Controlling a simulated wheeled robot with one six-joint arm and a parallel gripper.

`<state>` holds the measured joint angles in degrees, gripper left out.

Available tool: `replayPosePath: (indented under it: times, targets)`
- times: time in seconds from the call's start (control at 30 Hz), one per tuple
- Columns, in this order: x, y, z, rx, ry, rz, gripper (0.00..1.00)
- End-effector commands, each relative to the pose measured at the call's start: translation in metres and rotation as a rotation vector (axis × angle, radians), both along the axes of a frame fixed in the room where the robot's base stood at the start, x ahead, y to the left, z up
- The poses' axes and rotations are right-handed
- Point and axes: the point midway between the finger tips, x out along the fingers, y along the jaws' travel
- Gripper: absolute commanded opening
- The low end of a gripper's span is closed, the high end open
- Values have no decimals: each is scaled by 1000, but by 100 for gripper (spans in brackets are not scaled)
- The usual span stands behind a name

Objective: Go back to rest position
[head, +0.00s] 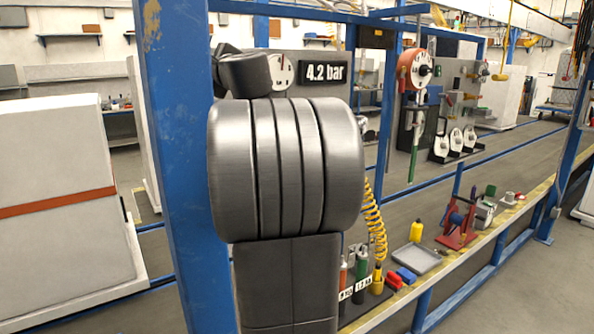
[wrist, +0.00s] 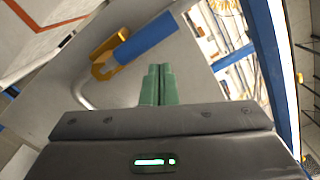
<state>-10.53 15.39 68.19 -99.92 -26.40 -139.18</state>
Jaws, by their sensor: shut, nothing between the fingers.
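My gripper (wrist: 156,70) shows in the wrist view with its two green fingers pressed together and nothing between them. The picture there is strongly tilted. The fingers point toward a pale grey panel (wrist: 195,55); I cannot tell the distance. A blue and orange tool-like part (wrist: 125,48) with a forked end lies up and left of the fingertips, apart from them. In the head view my own dark arm fills the middle, and my gripper is not seen there.
A blue post (head: 178,160) stands close left of my arm. To the right run a bench with bottles, a grey tray (head: 417,258), a red reel stand (head: 456,222) and a coiled yellow hose (head: 374,225). A 4.2 bar display (head: 325,73) hangs behind. A white cabinet (head: 60,180) stands left.

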Motion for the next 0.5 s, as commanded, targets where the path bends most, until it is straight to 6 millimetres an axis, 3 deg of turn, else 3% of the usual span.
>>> replayPosePath:
  times: [0.17,0.5]
  targets:
    - [8,-11,-13,32,24,0,0]
    - [13,-19,-31,287,197,0,0]
